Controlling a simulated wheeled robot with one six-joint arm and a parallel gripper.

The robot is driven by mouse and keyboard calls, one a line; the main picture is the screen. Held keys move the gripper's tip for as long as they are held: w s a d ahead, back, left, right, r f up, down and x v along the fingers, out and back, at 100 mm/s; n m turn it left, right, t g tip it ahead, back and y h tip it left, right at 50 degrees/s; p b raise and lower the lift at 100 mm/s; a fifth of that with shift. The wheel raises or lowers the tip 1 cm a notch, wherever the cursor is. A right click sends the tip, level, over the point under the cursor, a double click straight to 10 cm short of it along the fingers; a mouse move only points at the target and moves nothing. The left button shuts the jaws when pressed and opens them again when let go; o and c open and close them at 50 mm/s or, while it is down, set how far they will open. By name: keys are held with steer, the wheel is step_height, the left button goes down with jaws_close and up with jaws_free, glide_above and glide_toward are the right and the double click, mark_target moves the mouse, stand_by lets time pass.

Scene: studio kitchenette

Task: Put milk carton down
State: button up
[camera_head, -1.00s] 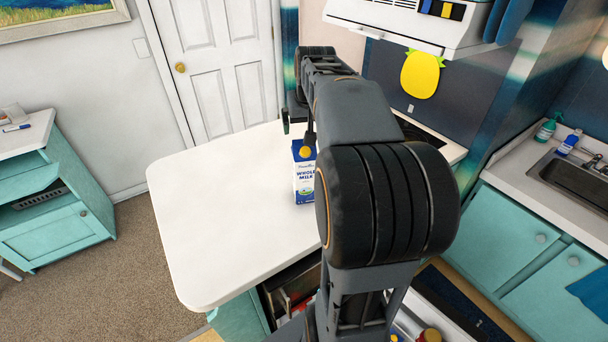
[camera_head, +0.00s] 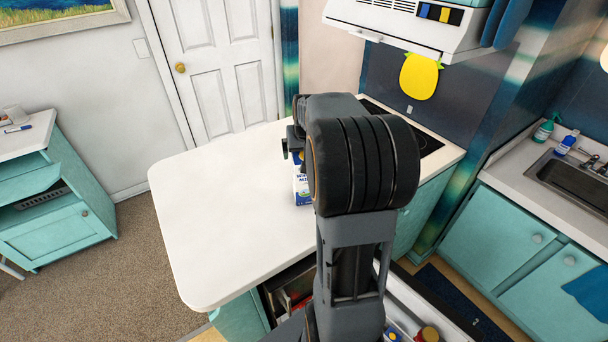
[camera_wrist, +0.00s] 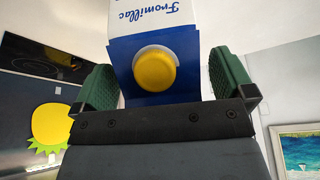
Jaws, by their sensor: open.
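The milk carton (camera_head: 301,188) is white and blue and stands on the white counter (camera_head: 215,215); my arm hides its right side and much of its top in the head view. In the wrist view the carton (camera_wrist: 150,55) shows its blue top and yellow cap between the two green finger pads of my gripper (camera_wrist: 165,88). The pads stand apart, with a visible gap on the carton's right side. On the left the pad is close to the carton, and I cannot tell whether it touches. My gripper is open around the carton's upper part.
The counter is clear to the left of the carton. A dark cooktop (camera_head: 425,140) lies at the back right under a white range hood (camera_head: 400,25). A sink (camera_head: 575,180) is at the far right. A teal cabinet (camera_head: 60,225) stands at the left.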

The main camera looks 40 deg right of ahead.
steer(key=shift+c, duration=0.3)
steer(key=c, duration=1.8)
steer(key=shift+w+r, duration=0.1)
jaws_close()
